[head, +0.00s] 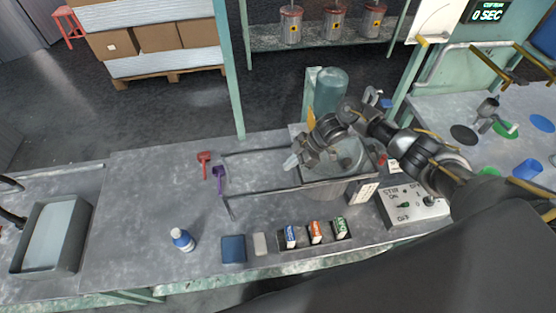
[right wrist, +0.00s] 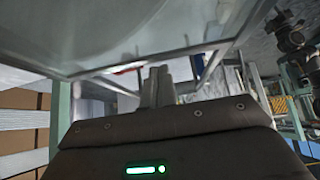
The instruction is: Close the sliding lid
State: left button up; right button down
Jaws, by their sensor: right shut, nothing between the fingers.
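A round grey vat (head: 322,190) stands on the bench at the centre right. Two thin rails (head: 262,191) run left from its top, with bare bench showing between them. A greyish, glass-like surface (head: 346,153) shows at the vat's top, partly behind my right arm. I cannot tell how far the sliding lid covers the opening. My right gripper (head: 291,162) is at the left side of the vat top, fingers shut and empty. In the right wrist view its shut fingers (right wrist: 157,86) point toward a pale framed panel (right wrist: 140,30); contact is unclear. My left gripper is not seen.
A control box (head: 412,207) stands right of the vat, and a green cylinder (head: 330,90) behind it. A red tool (head: 204,163) and a purple tool (head: 220,178) lie near the rails' left end. A bottle (head: 182,239) and small boxes (head: 314,231) line the front.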

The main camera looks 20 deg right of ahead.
jog(key=b+v, duration=0.1)
jog(key=v, duration=0.4)
jog(key=b+v, duration=0.1)
jog(key=v, duration=0.2)
jog(key=shift+a+r+b, duration=0.25)
jog(key=shift+r+b, duration=0.1)
jog(key=shift+r, duration=0.15)
jog(key=shift+d+r, duration=0.1)
jog(key=shift+r, duration=0.35)
